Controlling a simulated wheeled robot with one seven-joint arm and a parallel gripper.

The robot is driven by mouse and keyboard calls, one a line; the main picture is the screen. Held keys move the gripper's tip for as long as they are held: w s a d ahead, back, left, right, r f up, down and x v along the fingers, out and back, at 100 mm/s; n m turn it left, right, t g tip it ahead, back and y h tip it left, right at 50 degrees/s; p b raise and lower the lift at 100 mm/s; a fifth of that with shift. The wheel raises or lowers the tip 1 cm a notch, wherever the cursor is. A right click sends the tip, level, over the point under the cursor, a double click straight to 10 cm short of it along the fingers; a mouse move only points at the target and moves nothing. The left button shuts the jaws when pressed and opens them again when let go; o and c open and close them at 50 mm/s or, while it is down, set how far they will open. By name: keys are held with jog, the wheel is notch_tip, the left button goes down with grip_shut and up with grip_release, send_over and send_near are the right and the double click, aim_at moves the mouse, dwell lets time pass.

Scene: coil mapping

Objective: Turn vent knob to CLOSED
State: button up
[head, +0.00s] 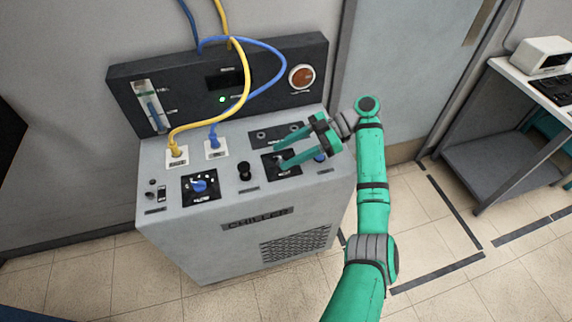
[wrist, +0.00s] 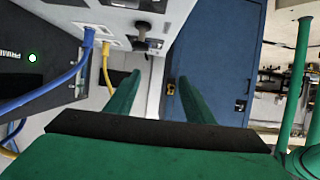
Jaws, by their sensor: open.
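The grey chiller (head: 290,218) has several controls on its top, and I cannot read which label is the vent's. A blue knob (head: 199,186) sits on a black dial plate at the front left. A black upright knob (head: 244,170) stands right of it. A second black plate (head: 281,172) is partly hidden by my gripper, as is a blue part (head: 320,157) at the right. My gripper (head: 280,153) is open and empty, its fingers pointing left over the second plate. In the wrist view my gripper (wrist: 160,80) is open, with a black knob (wrist: 144,38) beyond the fingertips.
A yellow hose (head: 205,120) and a blue hose (head: 272,82) rise from the chiller's top near its black back panel (head: 190,72). A red round button (head: 301,77) is on that panel. A desk (head: 507,110) stands at the right. Floor between is clear.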

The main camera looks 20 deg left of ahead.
jog(key=s+d+r, duration=0.1)
jog(key=s+r, duration=0.2)
jog(key=s, duration=0.4)
jog(key=shift+d, duration=0.35)
jog(key=shift+w+d, duration=0.1)
